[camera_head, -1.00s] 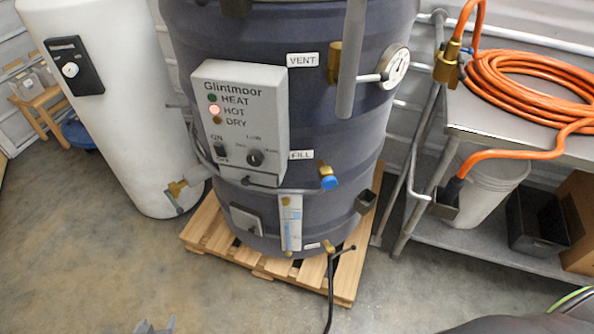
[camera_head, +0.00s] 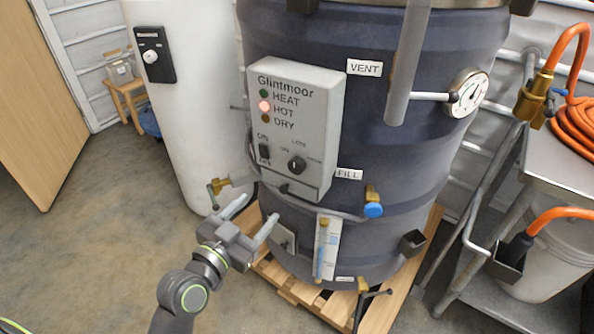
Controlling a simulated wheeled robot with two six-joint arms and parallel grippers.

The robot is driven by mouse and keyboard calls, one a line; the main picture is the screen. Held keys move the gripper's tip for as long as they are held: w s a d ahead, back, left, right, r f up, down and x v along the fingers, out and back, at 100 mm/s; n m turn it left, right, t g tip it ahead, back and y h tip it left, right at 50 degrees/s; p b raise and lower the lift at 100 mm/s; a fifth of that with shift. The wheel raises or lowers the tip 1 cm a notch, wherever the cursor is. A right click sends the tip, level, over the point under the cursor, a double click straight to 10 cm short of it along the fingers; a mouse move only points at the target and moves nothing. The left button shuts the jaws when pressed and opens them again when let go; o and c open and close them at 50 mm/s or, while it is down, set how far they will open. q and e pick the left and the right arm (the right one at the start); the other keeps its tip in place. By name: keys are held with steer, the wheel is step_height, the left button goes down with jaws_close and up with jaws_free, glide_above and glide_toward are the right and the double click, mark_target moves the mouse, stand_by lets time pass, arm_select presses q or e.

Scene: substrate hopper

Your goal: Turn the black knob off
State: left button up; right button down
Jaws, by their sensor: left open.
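The black knob (camera_head: 297,165) sits at the lower right of the grey control box (camera_head: 325,100) on the dark blue tank. Its pointer direction is too small to read. Left of it is a black rocker switch (camera_head: 264,152) marked ON and OFF. The red HOT lamp (camera_head: 264,106) is lit; the HEAT and DRY lamps look dark. My left gripper (camera_head: 254,213) is open and empty, its two fingers pointing up toward the tank, below and left of the control box and apart from the knob. My right gripper is out of view.
A white cylinder (camera_head: 190,100) with a white knob on a black plate (camera_head: 152,56) stands at the left. A blue-handled valve (camera_head: 373,208) and pipe lie below the box. A metal cart (camera_head: 560,165) with orange hose (camera_head: 577,125) is at the right. The tank stands on a wooden pallet (camera_head: 290,297).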

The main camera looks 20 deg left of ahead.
mark_target(294, 169)
arm_select(q)
steer(key=p+x, duration=0.2)
steer(key=x, duration=1.3)
steer(key=c, duration=1)
